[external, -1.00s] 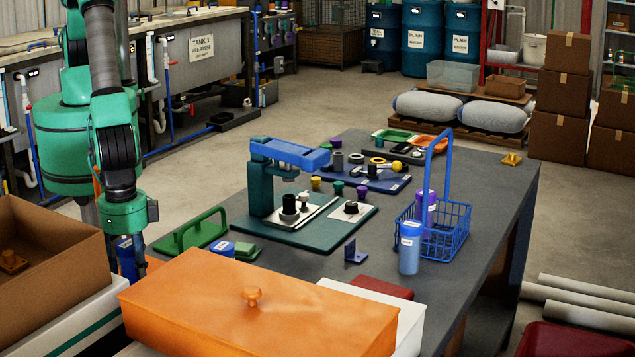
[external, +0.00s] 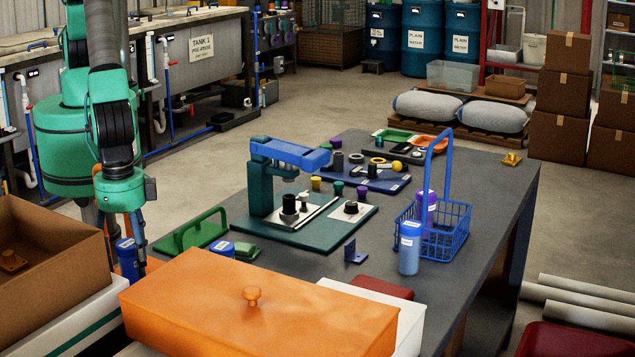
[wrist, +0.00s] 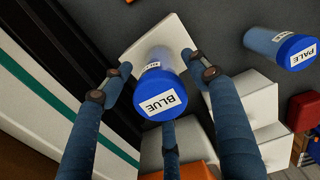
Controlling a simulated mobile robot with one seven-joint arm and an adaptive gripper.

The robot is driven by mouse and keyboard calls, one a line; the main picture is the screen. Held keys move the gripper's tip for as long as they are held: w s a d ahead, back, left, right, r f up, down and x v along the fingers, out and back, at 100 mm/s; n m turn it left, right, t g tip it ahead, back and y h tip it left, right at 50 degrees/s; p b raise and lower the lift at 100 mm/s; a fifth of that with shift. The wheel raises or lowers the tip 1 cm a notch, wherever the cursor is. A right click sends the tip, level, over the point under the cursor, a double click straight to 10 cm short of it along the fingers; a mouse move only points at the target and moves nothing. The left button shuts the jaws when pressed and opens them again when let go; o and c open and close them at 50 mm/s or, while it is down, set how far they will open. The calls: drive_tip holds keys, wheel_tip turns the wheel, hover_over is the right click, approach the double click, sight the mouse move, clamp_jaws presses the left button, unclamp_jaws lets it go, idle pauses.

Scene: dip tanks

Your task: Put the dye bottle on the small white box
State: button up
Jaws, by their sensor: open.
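A blue-capped dye bottle labelled BLUE (wrist: 163,95) stands upright between my gripper's fingers in the wrist view. Under it shows a flat white top, which looks like the small white box (wrist: 138,45); the bottle appears to rest on it. My gripper (wrist: 157,78) is open, its fingers spread around the cap with gaps at the sides. In the external view the bottle (external: 126,250) shows below my gripper (external: 125,238) at the left, partly hidden by it; the white box there is hidden. A second blue-capped bottle, labelled PALE (wrist: 282,48), stands to the right in the wrist view.
A large orange lidded box (external: 255,310) stands in front. A brown carton (external: 50,285) stands left of my gripper. A green handled tool (external: 190,235), a press (external: 262,185) and a blue basket (external: 450,235) with bottles are on the table.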

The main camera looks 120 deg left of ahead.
drive_tip(key=shift+r+b, duration=0.55)
drive_tip(key=shift+r, duration=3.3)
